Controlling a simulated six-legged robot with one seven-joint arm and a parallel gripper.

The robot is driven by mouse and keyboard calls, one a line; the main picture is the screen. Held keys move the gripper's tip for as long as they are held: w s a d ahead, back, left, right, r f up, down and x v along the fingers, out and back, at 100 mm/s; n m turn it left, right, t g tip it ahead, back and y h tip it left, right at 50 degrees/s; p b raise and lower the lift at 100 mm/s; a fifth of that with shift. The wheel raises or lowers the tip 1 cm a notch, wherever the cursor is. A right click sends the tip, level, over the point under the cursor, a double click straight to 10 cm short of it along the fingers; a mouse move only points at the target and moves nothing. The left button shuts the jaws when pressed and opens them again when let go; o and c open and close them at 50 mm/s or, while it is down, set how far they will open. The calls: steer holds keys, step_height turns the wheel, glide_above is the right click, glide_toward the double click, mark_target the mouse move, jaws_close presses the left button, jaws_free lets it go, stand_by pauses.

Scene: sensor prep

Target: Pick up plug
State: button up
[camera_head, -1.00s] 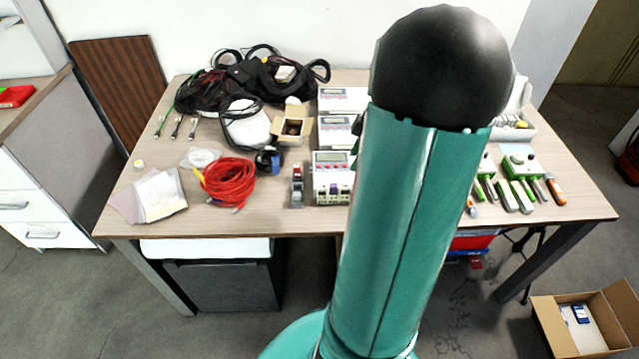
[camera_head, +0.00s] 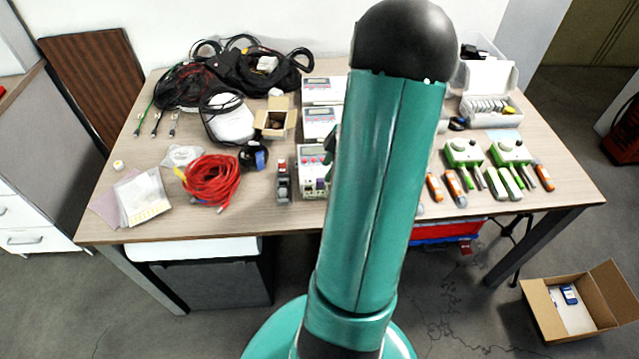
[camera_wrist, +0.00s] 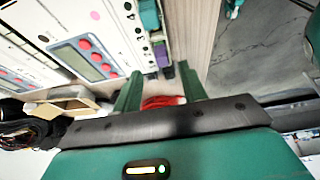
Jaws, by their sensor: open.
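No object stands out for certain as the plug. A blue block with black cable (camera_head: 259,159) lies on the table behind the red cable coil, and a small upright grey-black piece with a red top (camera_head: 283,181) stands right of the coil; either could be it. My gripper (camera_wrist: 161,88) is open in the wrist view, its two green fingers apart. Red cable (camera_wrist: 162,102) shows between and beyond them, and no object is clearly held. In the head view my arm hides most of the gripper. In the wrist view the fingers are beside a white device's connector edge (camera_wrist: 150,45).
White meters with red buttons (camera_head: 313,168) stand mid-table, beside my arm. The red cable coil (camera_head: 210,181) is left of them. Black cables and bags (camera_head: 235,75) fill the back left. Green-and-white tools (camera_head: 463,153) lie right. An open carton (camera_head: 575,305) is on the floor.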

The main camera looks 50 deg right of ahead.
mark_target(322, 180)
steer(key=x, duration=0.5)
steer(key=shift+a+f, duration=0.2)
jaws_close()
